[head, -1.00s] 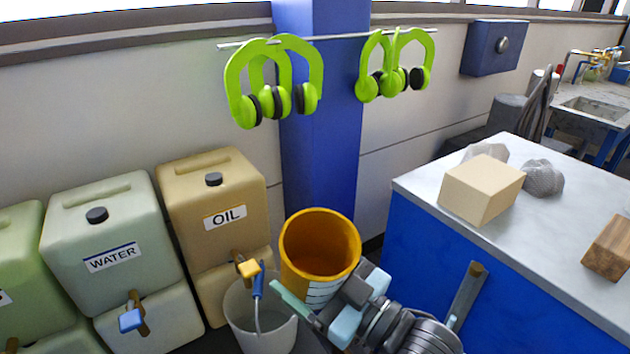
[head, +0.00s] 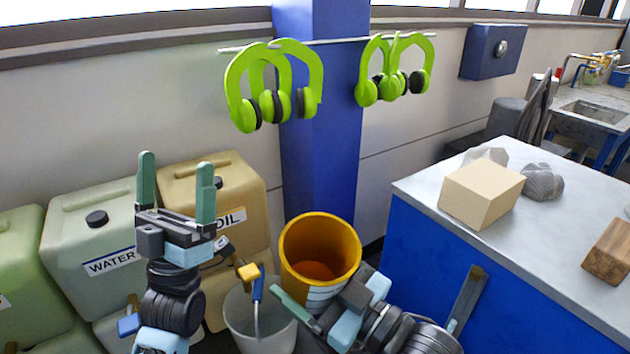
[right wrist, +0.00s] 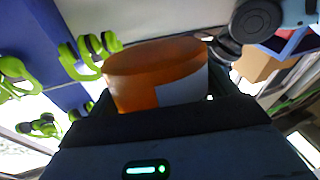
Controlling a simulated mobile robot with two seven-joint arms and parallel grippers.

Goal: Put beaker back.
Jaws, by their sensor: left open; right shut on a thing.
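An orange beaker (head: 321,240) with a white label and marking lines is in the middle of the head view, its open top facing up and tilted toward the camera. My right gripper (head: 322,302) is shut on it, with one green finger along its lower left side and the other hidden. The right wrist view shows the beaker (right wrist: 140,75) between the dark fingers. My left gripper (head: 176,162) is open and empty, fingers pointing up, left of the beaker and in front of the water and oil tanks.
Tanks (head: 95,225) line the wall at left. Green ear muffs (head: 268,90) hang above. A counter (head: 560,230) at right holds a tan block (head: 481,193), grey lumps and a wooden block.

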